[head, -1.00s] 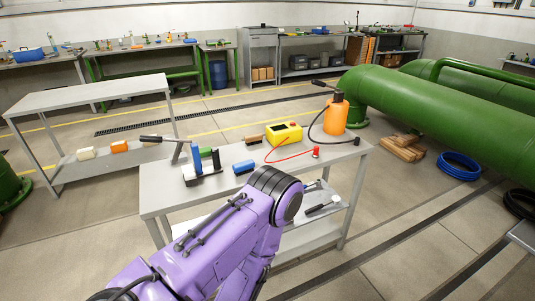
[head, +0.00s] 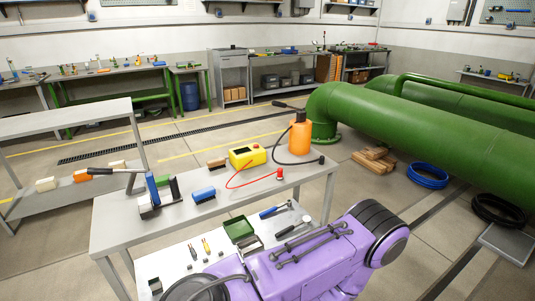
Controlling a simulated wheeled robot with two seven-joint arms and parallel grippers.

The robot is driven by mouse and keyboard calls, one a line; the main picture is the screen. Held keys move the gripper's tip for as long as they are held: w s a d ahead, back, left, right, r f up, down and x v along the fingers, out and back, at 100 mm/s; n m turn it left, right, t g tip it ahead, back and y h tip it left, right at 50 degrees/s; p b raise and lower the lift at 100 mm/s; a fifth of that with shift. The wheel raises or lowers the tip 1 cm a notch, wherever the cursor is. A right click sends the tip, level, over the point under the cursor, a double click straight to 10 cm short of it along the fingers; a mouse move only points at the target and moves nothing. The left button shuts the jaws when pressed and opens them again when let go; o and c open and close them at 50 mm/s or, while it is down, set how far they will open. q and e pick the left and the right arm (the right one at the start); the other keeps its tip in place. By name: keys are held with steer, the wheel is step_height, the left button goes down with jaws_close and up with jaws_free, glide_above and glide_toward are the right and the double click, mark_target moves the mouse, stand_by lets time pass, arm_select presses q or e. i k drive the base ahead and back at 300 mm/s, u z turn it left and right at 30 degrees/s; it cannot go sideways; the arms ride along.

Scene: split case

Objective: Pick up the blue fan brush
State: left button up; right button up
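A blue block-shaped brush (head: 204,194) with dark bristles lies on the grey table's top, left of its middle. Another blue piece (head: 152,189) stands upright further left, beside a green piece and a grey base. A tool with a blue handle (head: 275,211) lies on the lower shelf. I cannot tell for certain from shape which blue thing is the fan brush. My purple arm (head: 330,255) crosses the lower right, in front of part of the table. Neither gripper shows, and nothing is seen held.
The lower shelf holds a green box (head: 239,229) and small tools. Green pipes (head: 430,117) run at right.

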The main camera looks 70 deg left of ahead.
mark_target(206, 193)
steer(key=z, duration=0.55)
steer(key=i, duration=0.55)
steer(key=u, duration=1.85)
